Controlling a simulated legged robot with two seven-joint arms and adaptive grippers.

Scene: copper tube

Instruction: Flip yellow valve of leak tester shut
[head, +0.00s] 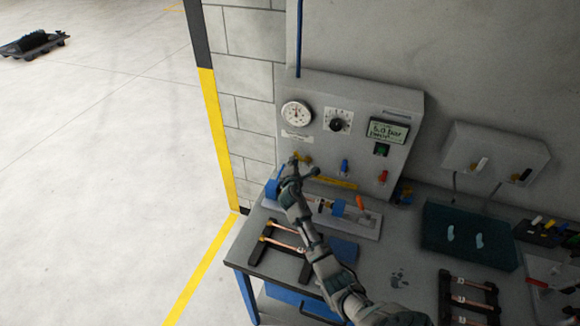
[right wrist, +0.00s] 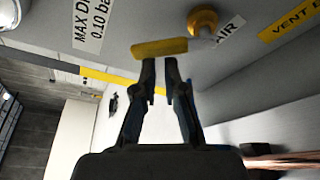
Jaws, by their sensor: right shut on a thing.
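The leak tester (head: 355,105) is a light grey wall panel with a dial gauge, a black knob, a display and small coloured valves. Its yellow valve (head: 307,160) sits low on the left of the panel, partly hidden by my right gripper (head: 299,168). In the right wrist view the yellow valve handle (right wrist: 160,48) lies crosswise at the fingertips of my right gripper (right wrist: 160,65), beside a brass fitting (right wrist: 203,20) and an AIR label. The fingers are close together on the handle, with a narrow gap between them. My left gripper is not in view.
Blue (head: 345,166) and red (head: 383,177) valves sit to the right on the panel. Below is a bench (head: 385,255) with a fixture (head: 350,218), racks of copper tubes (head: 280,248) and a dark green box (head: 465,238). Open floor lies left.

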